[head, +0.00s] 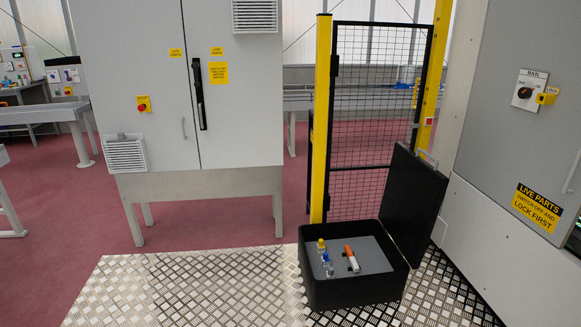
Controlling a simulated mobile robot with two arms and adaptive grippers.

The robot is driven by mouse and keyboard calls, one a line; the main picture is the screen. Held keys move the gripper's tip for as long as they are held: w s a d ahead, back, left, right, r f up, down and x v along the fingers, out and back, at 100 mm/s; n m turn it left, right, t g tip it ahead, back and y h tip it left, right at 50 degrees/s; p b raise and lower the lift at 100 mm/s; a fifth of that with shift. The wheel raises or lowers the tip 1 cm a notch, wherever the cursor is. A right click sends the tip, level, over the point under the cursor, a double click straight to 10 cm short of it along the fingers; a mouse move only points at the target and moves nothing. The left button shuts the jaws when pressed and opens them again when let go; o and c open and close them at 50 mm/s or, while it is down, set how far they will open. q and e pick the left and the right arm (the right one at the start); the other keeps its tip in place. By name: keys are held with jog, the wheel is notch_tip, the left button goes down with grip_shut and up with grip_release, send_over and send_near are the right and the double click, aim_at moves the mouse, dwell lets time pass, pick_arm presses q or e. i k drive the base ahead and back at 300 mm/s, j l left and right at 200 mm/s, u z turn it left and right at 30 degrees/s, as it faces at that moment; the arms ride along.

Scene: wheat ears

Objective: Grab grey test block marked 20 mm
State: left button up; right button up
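An open black case (358,293) stands on the metal floor plate at the lower right, with its lid (415,205) raised at its right side. Its inside has a grey surface (373,262). On that surface are a small yellow-topped item (321,245), a small blue-topped item (326,258) and an orange and white cylinder (350,257) with dark parts beside it. I cannot make out a grey block or a 20 mm marking; the items are too small to read. Neither of my grippers is in view.
A grey cabinet (230,120) on legs stands left of the case. A yellow post (321,120) and black mesh gate (375,110) rise behind it. A grey panel with warning labels (539,208) is at the right. The tread plate (200,285) left of the case is clear.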

aim_at(329, 274)
jog(key=i, duration=1)
jog(key=i+z, duration=0.1)
jog(key=i, duration=0.9)
jog(key=j, duration=0.1)
